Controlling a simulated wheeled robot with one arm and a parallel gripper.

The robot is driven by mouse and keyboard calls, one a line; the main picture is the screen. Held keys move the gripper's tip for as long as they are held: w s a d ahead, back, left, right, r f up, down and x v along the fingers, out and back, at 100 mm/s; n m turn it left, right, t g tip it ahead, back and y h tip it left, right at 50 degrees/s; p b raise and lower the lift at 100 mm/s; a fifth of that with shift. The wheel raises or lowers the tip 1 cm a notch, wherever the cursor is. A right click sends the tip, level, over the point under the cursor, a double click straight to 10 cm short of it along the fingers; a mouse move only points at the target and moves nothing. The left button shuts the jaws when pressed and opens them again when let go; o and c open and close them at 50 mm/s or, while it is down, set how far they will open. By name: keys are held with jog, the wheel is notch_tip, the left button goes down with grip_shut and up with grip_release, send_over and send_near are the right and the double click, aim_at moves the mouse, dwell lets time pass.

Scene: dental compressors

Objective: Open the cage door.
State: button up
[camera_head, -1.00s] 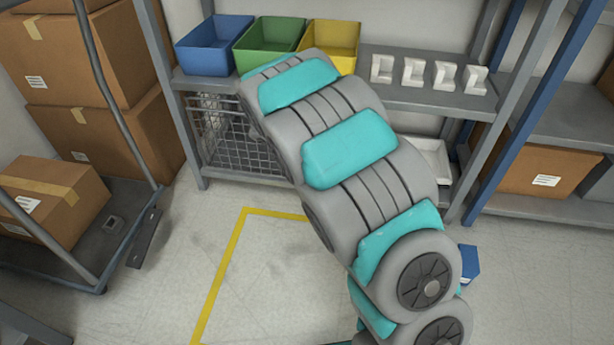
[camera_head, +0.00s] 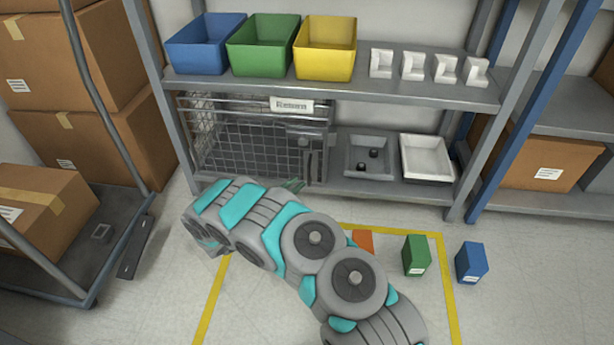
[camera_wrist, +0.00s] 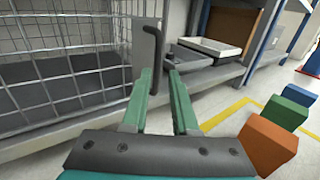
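The wire-mesh cage (camera_head: 250,145) stands on the lower shelf, with a white label on its top front edge. Its mesh front appears shut. A grey plate with a dark upright bar handle (camera_head: 306,160) is at the front's right end. In the wrist view the mesh (camera_wrist: 65,70) fills the left, and the handle (camera_wrist: 153,50) is straight ahead. My gripper (camera_wrist: 161,80) is open, with its two green fingers apart. The handle's lower end shows between the fingertips, close to the left one; I cannot tell whether they touch. In the head view my gripper (camera_head: 292,185) is low before the handle.
A grey tray (camera_head: 352,160) with small dark pieces and a white tray (camera_head: 450,170) sit right of the cage. Orange (camera_head: 363,241), green (camera_head: 417,256) and blue (camera_head: 471,262) boxes stand on the floor. A cart (camera_head: 110,225) with cartons is at left.

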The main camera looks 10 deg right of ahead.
aim_at(309, 183)
jog(key=shift+f+b+x, duration=0.15)
jog(key=shift+b+x, duration=0.1)
jog(key=shift+x, duration=1.65)
jog(key=shift+f+b+x, duration=0.15)
jog(key=shift+b+x, duration=0.05)
jog(key=shift+x, duration=1.65)
jog(key=shift+w+a, duration=0.15)
jog(key=shift+w, duration=0.05)
grip_shut()
